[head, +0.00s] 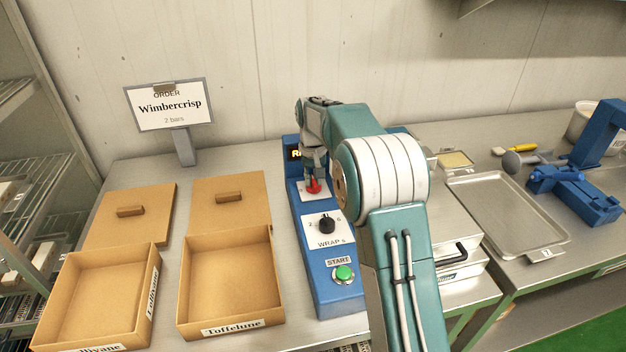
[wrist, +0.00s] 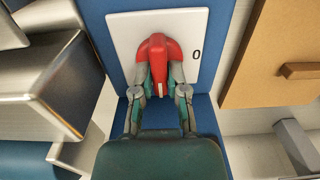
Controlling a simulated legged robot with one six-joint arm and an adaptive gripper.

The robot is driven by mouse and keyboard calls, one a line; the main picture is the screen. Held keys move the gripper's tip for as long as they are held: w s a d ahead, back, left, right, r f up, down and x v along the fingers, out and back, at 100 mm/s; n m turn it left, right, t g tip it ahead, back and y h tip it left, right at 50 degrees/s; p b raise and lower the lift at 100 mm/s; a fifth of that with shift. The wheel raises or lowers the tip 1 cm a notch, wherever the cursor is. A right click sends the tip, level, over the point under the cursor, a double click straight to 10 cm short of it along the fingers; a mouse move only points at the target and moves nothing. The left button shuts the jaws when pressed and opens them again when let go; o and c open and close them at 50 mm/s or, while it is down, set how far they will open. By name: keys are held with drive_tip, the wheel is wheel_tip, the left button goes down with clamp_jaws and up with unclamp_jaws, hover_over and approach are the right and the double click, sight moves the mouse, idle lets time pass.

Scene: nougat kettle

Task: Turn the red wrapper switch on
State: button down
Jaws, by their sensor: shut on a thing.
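The red switch (head: 313,187) sits on a white plate on the blue wrapper (head: 330,285), above the black dial. In the wrist view the red switch (wrist: 158,62) is a rotary handle with a white pointer line, on a white plate (wrist: 122,28) with a "0" at its right. The pointer line points down toward my gripper, not at the "0". My gripper (wrist: 160,82) is shut on the red switch, one finger on each side. In the head view my gripper (head: 313,170) reaches down onto it, and my arm covers part of the wrapper.
The black dial (head: 326,224) and green START button (head: 343,273) are on the wrapper's front. Open boxes, one labelled Toffelune (head: 230,326), stand at left. An order sign (head: 169,104) reads Wimbercrisp, 2 bars. A metal tray (head: 510,215) lies at right.

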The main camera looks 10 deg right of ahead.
sight(312, 178)
drive_tip(key=c, duration=0.7)
unclamp_jaws()
drive_tip(key=shift+f, duration=0.1)
drive_tip(key=shift+o, duration=0.2)
drive_tip(key=shift+r, duration=0.2)
wheel_tip(312, 178, up, 12)
drive_tip(key=shift+f, duration=0.2)
drive_tip(key=shift+a, duration=0.1)
